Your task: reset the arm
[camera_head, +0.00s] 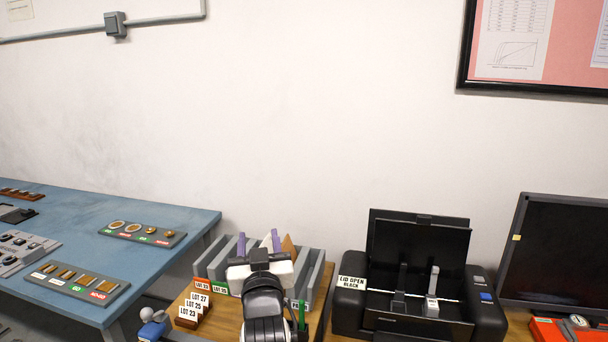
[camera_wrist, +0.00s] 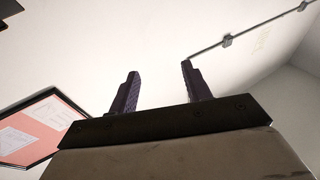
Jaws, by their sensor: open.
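My gripper (camera_head: 258,243) is at the bottom middle of the head view, pointing up and away in front of a grey slotted rack. Its two purple fingers stand apart with nothing between them. In the wrist view my gripper (camera_wrist: 158,88) is open and empty, with only the white wall behind the fingers. My white and black arm hides part of the rack and the wooden table below.
The grey rack (camera_head: 318,270) stands close behind my gripper, with lot cards (camera_head: 194,305) left of it. A black open-lidded machine (camera_head: 348,305) and a dark monitor (camera_head: 560,250) stand to the right. A blue bench (camera_head: 190,218) is left.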

